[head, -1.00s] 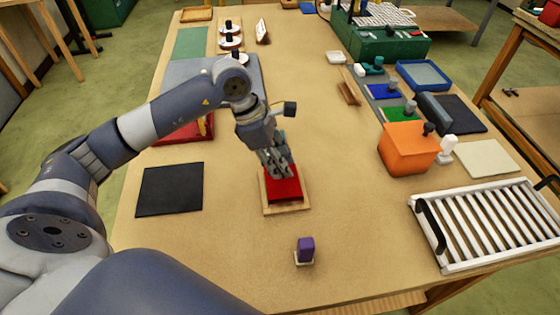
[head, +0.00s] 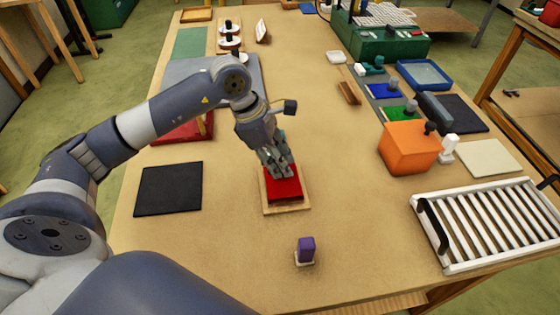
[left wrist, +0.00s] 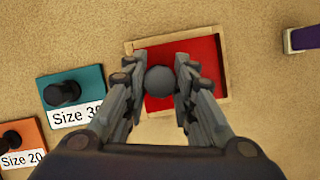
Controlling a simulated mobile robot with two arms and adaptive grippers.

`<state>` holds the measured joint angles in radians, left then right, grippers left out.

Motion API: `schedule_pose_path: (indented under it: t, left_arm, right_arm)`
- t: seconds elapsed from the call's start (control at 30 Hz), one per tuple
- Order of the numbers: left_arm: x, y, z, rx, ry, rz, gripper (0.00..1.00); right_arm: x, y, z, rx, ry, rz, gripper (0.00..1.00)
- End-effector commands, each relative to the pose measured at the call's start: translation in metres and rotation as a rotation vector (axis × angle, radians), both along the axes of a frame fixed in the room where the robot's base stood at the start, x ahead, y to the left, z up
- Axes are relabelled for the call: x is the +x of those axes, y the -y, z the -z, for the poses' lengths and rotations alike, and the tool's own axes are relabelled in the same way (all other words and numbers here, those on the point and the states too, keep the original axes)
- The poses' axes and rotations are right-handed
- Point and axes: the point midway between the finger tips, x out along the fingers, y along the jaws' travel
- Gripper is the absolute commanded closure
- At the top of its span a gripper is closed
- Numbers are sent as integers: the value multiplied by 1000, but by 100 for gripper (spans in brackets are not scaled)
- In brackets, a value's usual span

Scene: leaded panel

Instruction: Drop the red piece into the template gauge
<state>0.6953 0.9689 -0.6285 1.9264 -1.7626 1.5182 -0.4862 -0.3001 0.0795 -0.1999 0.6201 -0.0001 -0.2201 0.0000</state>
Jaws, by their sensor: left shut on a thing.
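The red piece (head: 284,190) is a flat red block with a dark round knob. My left gripper (head: 281,173) is shut on that knob. In the left wrist view my left gripper (left wrist: 161,80) has one finger on each side of the knob, with the red piece (left wrist: 206,65) below it. The template gauge (head: 287,209) is a light wooden frame on the table. Its rim (left wrist: 223,80) shows around the red piece in the left wrist view. I cannot tell whether the red piece is fully down inside it. My right gripper is not seen.
A purple block (head: 306,245) stands in front of the gauge. A black mat (head: 170,190) lies to the left. An orange block (head: 410,148) and a white rack (head: 490,225) are at the right. Labelled teal (left wrist: 72,88) and orange (left wrist: 22,135) blocks show in the left wrist view.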

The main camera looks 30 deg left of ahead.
Motion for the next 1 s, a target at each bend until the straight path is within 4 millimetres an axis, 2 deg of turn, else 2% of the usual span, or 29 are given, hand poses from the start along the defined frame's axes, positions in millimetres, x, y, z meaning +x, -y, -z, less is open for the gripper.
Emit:
schedule_pose_path:
  t: [1.0]
  left_arm:
    - [0, 0, 0, -1, 0, 0, 96]
  right_arm:
    - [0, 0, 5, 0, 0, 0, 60]
